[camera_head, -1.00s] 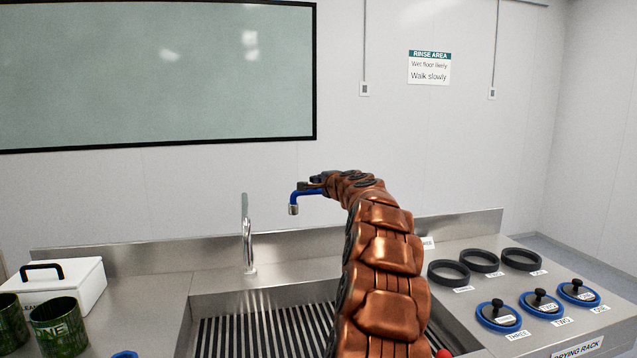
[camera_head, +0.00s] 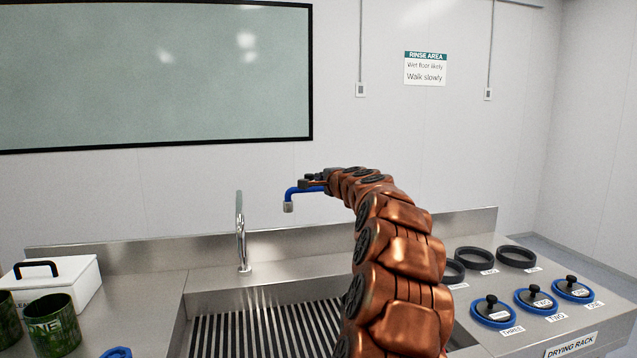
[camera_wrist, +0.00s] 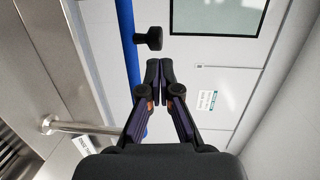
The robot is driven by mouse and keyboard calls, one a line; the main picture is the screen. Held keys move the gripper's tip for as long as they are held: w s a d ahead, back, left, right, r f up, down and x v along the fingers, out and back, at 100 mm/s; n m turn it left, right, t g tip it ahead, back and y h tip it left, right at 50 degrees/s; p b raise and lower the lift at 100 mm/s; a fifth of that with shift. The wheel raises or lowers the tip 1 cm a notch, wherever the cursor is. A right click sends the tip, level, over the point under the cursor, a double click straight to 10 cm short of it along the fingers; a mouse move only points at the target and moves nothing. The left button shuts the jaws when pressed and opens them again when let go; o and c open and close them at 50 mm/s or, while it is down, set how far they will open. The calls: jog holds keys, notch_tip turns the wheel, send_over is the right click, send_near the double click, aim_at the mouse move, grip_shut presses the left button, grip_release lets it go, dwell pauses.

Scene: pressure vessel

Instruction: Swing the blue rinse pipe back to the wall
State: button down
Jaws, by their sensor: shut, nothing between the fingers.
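The blue rinse pipe (camera_head: 304,190) shows above the sink, with a grey nozzle (camera_head: 288,207) hanging at its left end. My arm hides the rest of it in the head view. In the wrist view the blue pipe (camera_wrist: 127,40) runs along the left of my gripper (camera_wrist: 159,62). My gripper is shut and empty, its fingertips together beside the pipe. I cannot tell whether the left finger touches it. A black knob (camera_wrist: 149,39) shows just beyond the fingertips. In the head view my gripper (camera_head: 308,178) is right above the pipe's nozzle end, partly hidden.
A steel tap (camera_head: 241,232) stands behind the sink (camera_head: 222,300), left of the pipe. A white box (camera_head: 50,285) and green cups (camera_head: 52,325) stand at left. Black rings (camera_head: 515,257) and blue-rimmed lids (camera_head: 533,300) lie at right.

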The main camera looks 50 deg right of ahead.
jog(key=f+b+v, duration=0.1)
jog(key=v, duration=0.8)
jog(key=shift+r, duration=0.35)
